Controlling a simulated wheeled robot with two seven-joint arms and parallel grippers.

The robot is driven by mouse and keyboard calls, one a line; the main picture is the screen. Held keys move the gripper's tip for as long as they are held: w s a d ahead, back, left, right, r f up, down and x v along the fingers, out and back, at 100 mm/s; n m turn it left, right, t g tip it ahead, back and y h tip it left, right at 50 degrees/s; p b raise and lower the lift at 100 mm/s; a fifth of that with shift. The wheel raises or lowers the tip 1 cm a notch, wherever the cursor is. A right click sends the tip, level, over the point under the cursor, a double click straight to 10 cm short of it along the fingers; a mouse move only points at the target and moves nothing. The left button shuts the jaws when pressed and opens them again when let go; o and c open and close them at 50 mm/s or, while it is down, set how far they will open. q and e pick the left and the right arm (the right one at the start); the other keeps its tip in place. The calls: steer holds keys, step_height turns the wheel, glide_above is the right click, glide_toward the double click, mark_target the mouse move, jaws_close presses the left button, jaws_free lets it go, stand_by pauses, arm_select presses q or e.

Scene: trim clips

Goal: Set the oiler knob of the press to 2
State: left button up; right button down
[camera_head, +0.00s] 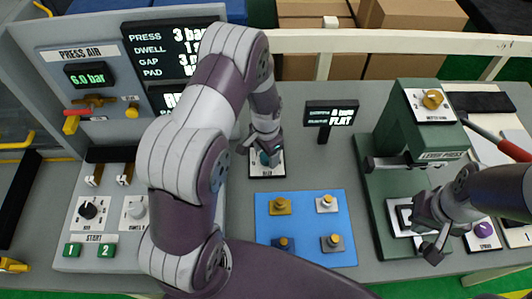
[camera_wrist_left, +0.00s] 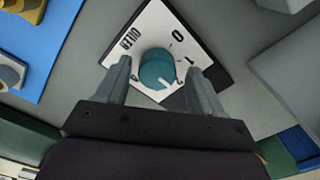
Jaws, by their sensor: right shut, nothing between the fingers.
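The oiler knob (camera_wrist_left: 157,66) is a round teal knob on a white plate (camera_wrist_left: 178,28) marked OILER, with 0 and 1 readable. Its white pointer mark faces the bottom of the wrist picture, slightly right; the marks there are partly hidden. My left gripper (camera_wrist_left: 160,84) is open, with one finger on each side of the knob and visible gaps to it. In the head view the plate (camera_head: 267,171) lies under my left gripper (camera_head: 265,150), which mostly hides the knob. My right gripper (camera_head: 432,228) is shut and empty, low over the green lever press.
A blue mat (camera_head: 305,222) with several clips lies in front of the oiler plate. The green press (camera_head: 405,125) stands at right, a small display (camera_head: 331,113) behind the mat. A grey control panel (camera_head: 85,75) with knobs and buttons is at left.

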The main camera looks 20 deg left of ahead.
mark_target(265, 156)
arm_select(q)
steer(key=shift+s, duration=0.2)
step_height(265, 156, up, 13)
steer(key=b, duration=0.2)
steer(key=shift+f, duration=0.2)
